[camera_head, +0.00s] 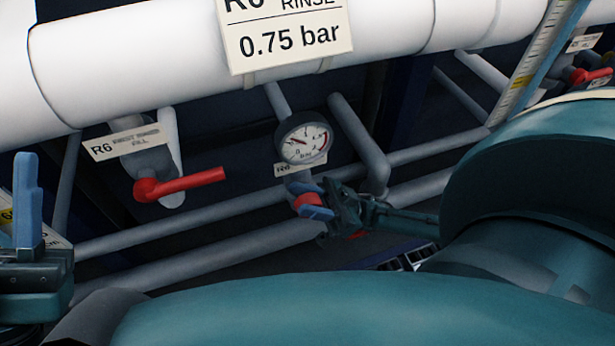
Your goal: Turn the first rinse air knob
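A red knob (306,202) sits below a round pressure gauge (304,142) in the middle of the view. A sign (285,35) above reads R6 RINSE, 0.75 bar. My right gripper (312,200) reaches in from the right, with its blue fingers on either side of the red knob. The fingers look closed on the knob, and part of the knob is hidden behind them. My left gripper (28,205) stands at the left edge, pointing up, away from the knob. Its blue fingers overlap in the view, so its opening does not show.
A red lever handle (180,186) with a tag (124,143) reading R6 and FILL hangs to the left of the gauge. A thick white pipe (130,60) crosses the top. Grey pipes run behind and below the knob. Another red handle (590,75) is at the far right.

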